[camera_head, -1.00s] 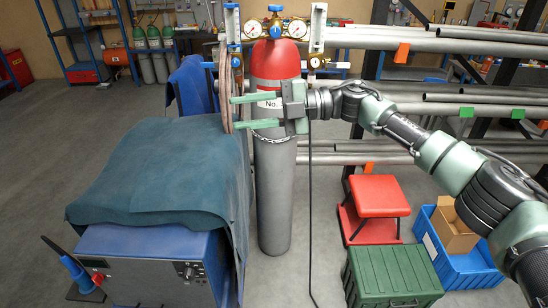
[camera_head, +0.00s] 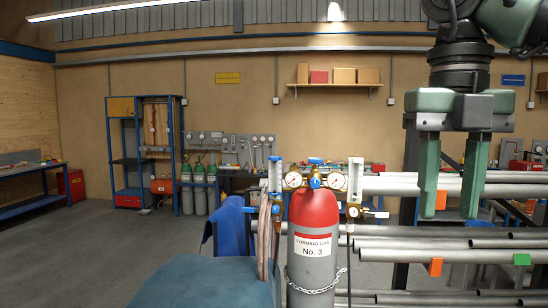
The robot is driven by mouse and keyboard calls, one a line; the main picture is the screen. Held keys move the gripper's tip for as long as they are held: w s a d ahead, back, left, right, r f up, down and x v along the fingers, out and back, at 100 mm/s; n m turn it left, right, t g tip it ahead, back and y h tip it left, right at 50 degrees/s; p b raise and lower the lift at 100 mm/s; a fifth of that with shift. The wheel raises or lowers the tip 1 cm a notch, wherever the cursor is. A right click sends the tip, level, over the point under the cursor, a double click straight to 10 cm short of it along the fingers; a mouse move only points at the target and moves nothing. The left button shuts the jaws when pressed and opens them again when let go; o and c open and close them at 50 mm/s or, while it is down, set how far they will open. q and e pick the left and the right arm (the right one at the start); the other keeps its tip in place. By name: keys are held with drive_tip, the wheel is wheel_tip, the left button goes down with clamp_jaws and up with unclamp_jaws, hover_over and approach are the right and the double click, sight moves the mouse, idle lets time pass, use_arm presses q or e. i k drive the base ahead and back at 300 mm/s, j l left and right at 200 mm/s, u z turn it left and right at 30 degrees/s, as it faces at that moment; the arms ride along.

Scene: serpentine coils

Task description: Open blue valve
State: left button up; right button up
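A grey gas cylinder (camera_head: 311,262) with a red top (camera_head: 314,207) stands upright at the lower centre, labelled "FORMING GAS No. 3". A blue valve knob (camera_head: 316,160) sits above it between two round gauges, and a second blue part (camera_head: 315,182) shows just below. My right gripper (camera_head: 449,212) is at the upper right, its two green fingers pointing down. It is open and empty, apart from the valve and to its right in the picture. My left gripper is not in view.
A chain (camera_head: 316,288) goes around the cylinder. Hoses (camera_head: 265,232) hang at its left beside a blue cloth (camera_head: 231,229). A teal cover (camera_head: 205,285) lies at the lower left. Grey pipes (camera_head: 500,245) lie on a rack at the right. Open floor is at the far left.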

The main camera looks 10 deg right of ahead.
sight(314, 161)
drive_tip(key=i+l+u, duration=0.3)
drive_tip(key=u, duration=0.15)
drive_tip(key=i+l+u, duration=0.35)
drive_tip(key=u, duration=0.15)
drive_tip(key=i+l, duration=0.15)
drive_tip(key=l, duration=0.2)
drive_tip(key=i+l, duration=0.35)
drive_tip(key=l, duration=0.3)
drive_tip(key=i+l+u, duration=0.1)
drive_tip(key=l, duration=0.25)
drive_tip(key=i+l, duration=0.4)
drive_tip(key=l, duration=0.3)
drive_tip(key=i+l, duration=0.2)
drive_tip(key=l, duration=0.15)
drive_tip(key=l+u, duration=0.15)
